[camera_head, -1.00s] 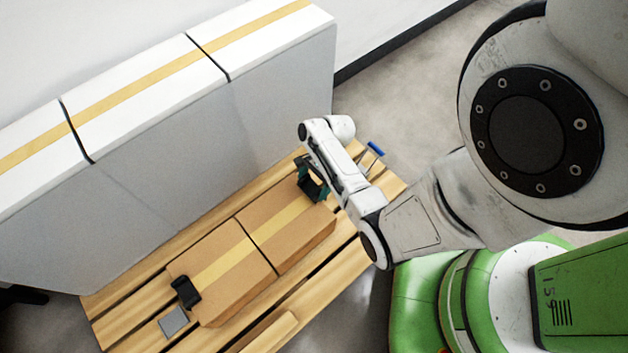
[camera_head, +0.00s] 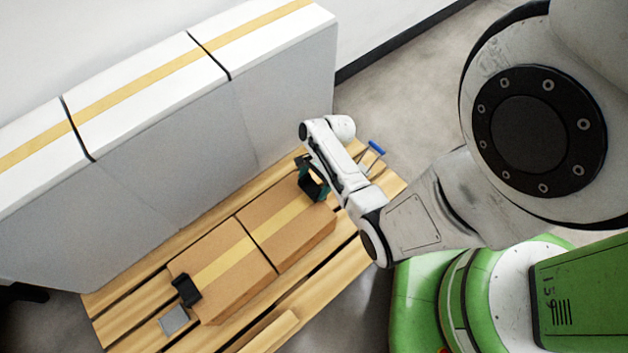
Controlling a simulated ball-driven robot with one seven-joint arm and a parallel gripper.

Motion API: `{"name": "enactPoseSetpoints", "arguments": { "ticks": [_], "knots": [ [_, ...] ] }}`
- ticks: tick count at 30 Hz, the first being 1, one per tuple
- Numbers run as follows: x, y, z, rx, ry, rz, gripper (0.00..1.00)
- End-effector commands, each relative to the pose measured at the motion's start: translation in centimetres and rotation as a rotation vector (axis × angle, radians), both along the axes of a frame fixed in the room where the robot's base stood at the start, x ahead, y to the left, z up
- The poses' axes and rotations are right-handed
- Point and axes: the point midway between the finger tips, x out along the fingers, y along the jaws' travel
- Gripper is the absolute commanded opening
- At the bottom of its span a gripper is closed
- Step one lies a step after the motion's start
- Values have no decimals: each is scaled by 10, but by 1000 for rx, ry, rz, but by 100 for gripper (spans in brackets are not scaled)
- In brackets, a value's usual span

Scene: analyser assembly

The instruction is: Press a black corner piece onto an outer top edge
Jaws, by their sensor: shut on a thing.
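Two brown cardboard boxes with a yellow stripe lie end to end on wooden slats: a left box (camera_head: 238,285) and a right box (camera_head: 300,245). A black corner piece (camera_head: 187,290) sits on the left box's outer top edge at its left end. My gripper (camera_head: 312,188) is at the right box's far right end, low by its outer top edge. It is shut on a dark piece there, which looks like another black corner piece. The piece is small and partly hidden by the gripper, and I cannot tell whether it touches the box.
A long white and grey block (camera_head: 150,160) with a yellow stripe stands behind the boxes like a wall. A blue-handled tool (camera_head: 376,148) lies right of my gripper. A grey square plate (camera_head: 173,320) lies on the slatted wooden surface (camera_head: 110,300) at the front left.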

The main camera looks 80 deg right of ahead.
Motion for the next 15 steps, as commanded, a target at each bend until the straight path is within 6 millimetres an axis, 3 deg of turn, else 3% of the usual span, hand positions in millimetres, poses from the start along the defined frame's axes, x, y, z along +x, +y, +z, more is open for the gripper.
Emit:
{"name": "enactPoseSetpoints", "arguments": {
  "ticks": [15],
  "knots": [
    [0,0,-15,0,0,0,63]
  ]
}}
